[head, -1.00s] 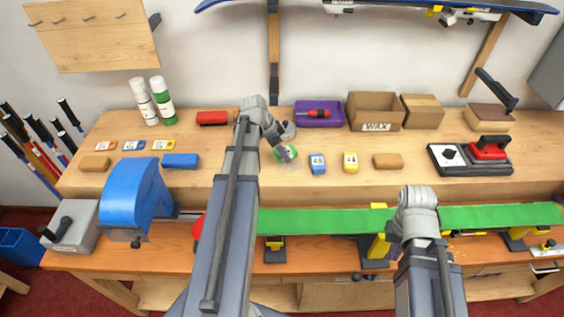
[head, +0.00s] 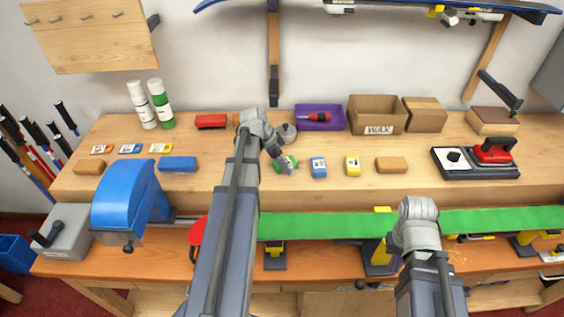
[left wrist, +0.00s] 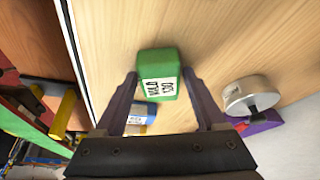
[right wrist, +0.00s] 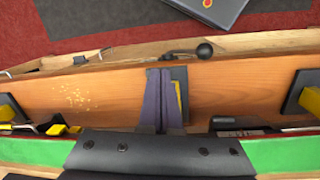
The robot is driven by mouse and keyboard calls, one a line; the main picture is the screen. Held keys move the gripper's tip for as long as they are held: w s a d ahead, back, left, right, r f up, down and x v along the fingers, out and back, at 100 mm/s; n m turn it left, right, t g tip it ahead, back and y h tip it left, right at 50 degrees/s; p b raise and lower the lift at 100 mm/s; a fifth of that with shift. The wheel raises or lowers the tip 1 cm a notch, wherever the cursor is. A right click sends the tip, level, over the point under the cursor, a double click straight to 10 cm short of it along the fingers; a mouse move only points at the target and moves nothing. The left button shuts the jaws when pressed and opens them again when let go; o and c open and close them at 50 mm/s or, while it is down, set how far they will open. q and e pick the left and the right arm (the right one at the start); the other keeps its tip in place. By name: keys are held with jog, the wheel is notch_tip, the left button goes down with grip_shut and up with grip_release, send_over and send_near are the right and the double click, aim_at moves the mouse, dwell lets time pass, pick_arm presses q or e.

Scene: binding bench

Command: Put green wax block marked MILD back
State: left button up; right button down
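The green wax block (head: 286,163) lies on the wooden bench top, left of a blue block (head: 318,168) and a yellow block (head: 352,166). In the left wrist view the green block (left wrist: 158,62) shows a white label, seen at an angle. My left gripper (left wrist: 160,74) is open, its fingertips on either side of the near part of the block with narrow gaps. In the head view my left gripper (head: 284,160) partly covers the block. My right gripper (right wrist: 160,72) is shut and empty, above the lower wooden bench.
Orange (head: 101,149), blue (head: 130,149) and yellow (head: 160,148) tags lie at the left. A round metal tin (head: 285,133) stands behind the left gripper. The WAX box (head: 376,114) is at the back. A green-topped ski (head: 320,225) runs along the front.

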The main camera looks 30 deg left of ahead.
pick_arm(q)
jog(key=shift+o, duration=0.9)
jog(key=shift+r, duration=0.1)
jog(key=shift+r, duration=0.15)
jog(key=p+v, duration=1.1)
jog(key=v, duration=0.1)
jog(key=s+d+f+n+g+y, duration=0.1)
jog(key=s+d+g, duration=0.15)
jog(key=d, duration=1.65)
jog(key=s+d+n+y, duration=0.1)
jog(key=s+d, duration=0.3)
jog(key=d, duration=0.3)
jog(key=s+d+n+g+y, duration=0.1)
jog(key=s+d+y, duration=0.1)
jog(key=s+d, duration=0.3)
jog(key=d, duration=0.3)
jog(key=shift+s+f, duration=0.15)
jog(key=shift+f, duration=0.2)
